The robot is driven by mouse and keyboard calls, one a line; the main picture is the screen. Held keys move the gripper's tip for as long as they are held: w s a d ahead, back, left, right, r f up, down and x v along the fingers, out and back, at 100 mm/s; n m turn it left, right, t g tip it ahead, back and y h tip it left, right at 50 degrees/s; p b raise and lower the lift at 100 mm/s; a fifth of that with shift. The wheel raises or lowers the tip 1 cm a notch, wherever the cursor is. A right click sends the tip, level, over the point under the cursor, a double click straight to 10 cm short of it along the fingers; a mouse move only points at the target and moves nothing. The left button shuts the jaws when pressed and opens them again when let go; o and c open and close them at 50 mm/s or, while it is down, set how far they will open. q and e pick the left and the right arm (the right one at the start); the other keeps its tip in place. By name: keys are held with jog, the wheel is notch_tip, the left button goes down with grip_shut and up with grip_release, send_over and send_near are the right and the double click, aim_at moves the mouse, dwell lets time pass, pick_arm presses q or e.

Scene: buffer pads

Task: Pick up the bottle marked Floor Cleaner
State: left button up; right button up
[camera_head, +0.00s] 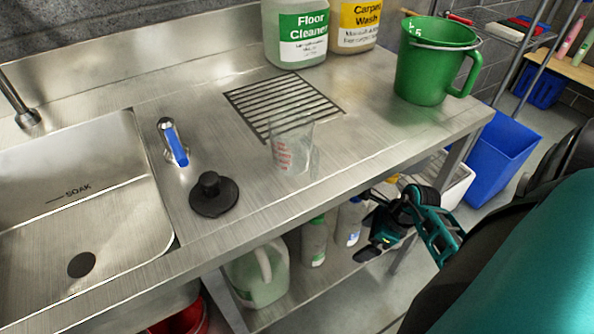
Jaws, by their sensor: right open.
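The Floor Cleaner bottle (297,54) is a pale translucent jug with a green and white label reading "Floor Cleane" in view. It stands upright at the back of the steel counter, its top cut off by the picture's upper edge. My right gripper (377,247) is open and empty. It is low in front of the counter's front edge, near the lower shelf, well away from the bottle. My left gripper is not in view.
The yellow-labelled Carpet Wash bottle (357,27) stands right beside the Floor Cleaner. A green jug (428,72), a clear measuring cup (292,147), a black plunger (213,193) and a drain grate (283,101) are on the counter. The sink (75,200) is at left.

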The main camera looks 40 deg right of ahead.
aim_at(319, 225)
jog(key=w+a, duration=0.2)
jog(key=w, duration=0.1)
jog(key=w+a+b, duration=0.1)
jog(key=w+a, duration=0.1)
jog(key=w, duration=0.2)
jog(key=w+a+f, duration=0.1)
jog(key=w+a, duration=0.1)
jog(key=w, duration=0.1)
jog(key=shift+w+a, duration=0.2)
jog(key=shift+a, duration=0.05)
jog(key=shift+f, duration=0.1)
jog(key=shift+c, duration=0.3)
jog(key=c, duration=1.2)
